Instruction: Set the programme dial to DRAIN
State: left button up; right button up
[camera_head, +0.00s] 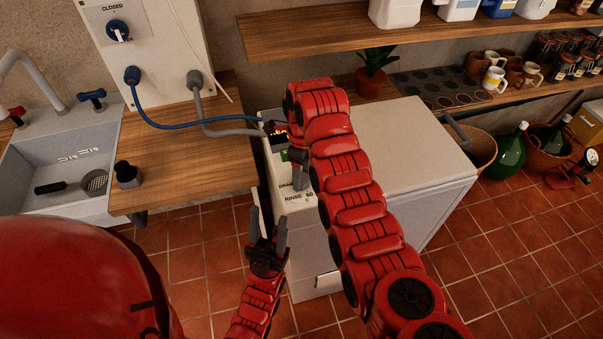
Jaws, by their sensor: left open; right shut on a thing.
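The white washing machine (398,130) stands in the middle, with the words DRAIN, RINSE and 60 printed on its panel (290,197). A small dark display (277,133) with glowing orange characters sits further back on the panel. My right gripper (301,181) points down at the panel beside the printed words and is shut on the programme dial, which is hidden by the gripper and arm. The dial's pointer cannot be seen. My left gripper (267,232) is open and empty, in front of the machine's front edge.
A wooden counter (180,165) with a sink (60,150) and a black-topped jar (127,174) lies to the left. A blue hose (185,125) and grey hose run to the machine. A shelf (330,35) and potted plant (373,72) are behind.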

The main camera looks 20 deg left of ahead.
jog(key=o, duration=1.4)
jog(key=shift+c, duration=0.2)
notch_tip(320, 180, up, 10)
jog(key=p, duration=0.6)
notch_tip(320, 180, up, 7)
jog(key=b, duration=0.2)
send_over(303, 175)
jog(key=shift+w+r, duration=0.1)
jog(key=shift+r, duration=0.05)
